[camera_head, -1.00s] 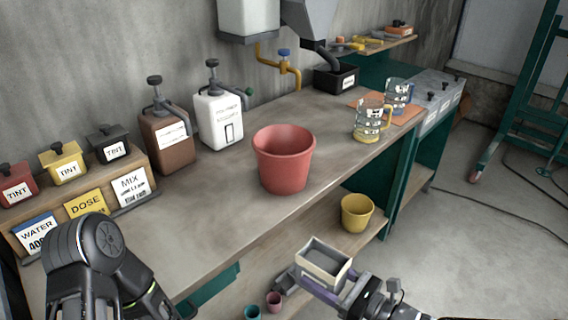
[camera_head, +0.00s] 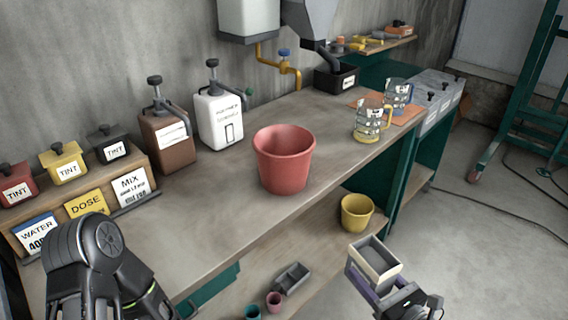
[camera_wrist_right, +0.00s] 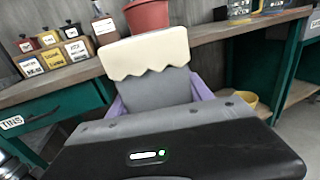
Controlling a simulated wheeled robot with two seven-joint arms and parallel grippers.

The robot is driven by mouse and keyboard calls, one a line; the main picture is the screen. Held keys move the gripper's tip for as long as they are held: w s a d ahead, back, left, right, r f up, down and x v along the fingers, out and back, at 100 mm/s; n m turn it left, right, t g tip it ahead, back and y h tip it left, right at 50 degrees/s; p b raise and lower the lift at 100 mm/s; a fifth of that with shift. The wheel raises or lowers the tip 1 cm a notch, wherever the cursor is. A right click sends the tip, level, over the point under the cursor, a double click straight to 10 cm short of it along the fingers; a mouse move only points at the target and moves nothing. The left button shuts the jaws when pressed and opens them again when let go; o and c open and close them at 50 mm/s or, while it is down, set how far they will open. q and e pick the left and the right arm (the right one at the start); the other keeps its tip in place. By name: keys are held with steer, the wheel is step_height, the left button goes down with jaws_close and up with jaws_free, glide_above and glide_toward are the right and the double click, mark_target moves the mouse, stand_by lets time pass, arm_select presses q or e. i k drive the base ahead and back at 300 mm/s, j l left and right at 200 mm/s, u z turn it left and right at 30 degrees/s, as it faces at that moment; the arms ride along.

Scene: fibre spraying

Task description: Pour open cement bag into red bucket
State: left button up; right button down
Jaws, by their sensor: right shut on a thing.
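The red bucket (camera_head: 284,160) stands upright on the workbench; its lower part also shows at the top of the right wrist view (camera_wrist_right: 147,15). The open cement bag (camera_head: 376,258), with a cream rim and grey inside, is held upright over the floor, right of the lower shelf and below bench height. In the right wrist view the bag (camera_wrist_right: 150,75) shows a cream zigzag-edged band over a grey body. My right gripper (camera_head: 366,282) is shut on it, with lilac fingers at its sides. My left arm shows at lower left; its gripper is out of view.
A yellow bucket (camera_head: 357,212), a grey tray (camera_head: 292,278) and small cups are on the lower shelf. The bench (camera_head: 225,215) is clear in front of the red bucket. Dispensers (camera_head: 219,120) stand behind it, and measuring jugs (camera_head: 372,120) to its right.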

mark_target(283, 151)
steer(key=i+l, duration=0.15)
steer(key=l, duration=0.25)
steer(key=i+l, duration=0.1)
steer(key=l, duration=0.3)
steer(key=i+l, duration=0.15)
steer(key=l, duration=0.25)
steer(key=i+l, duration=0.1)
steer(key=l, duration=0.35)
steer(key=i+l, duration=0.15)
steer(key=l, duration=0.25)
steer(key=l+u, duration=0.1)
steer(key=u, duration=1.3)
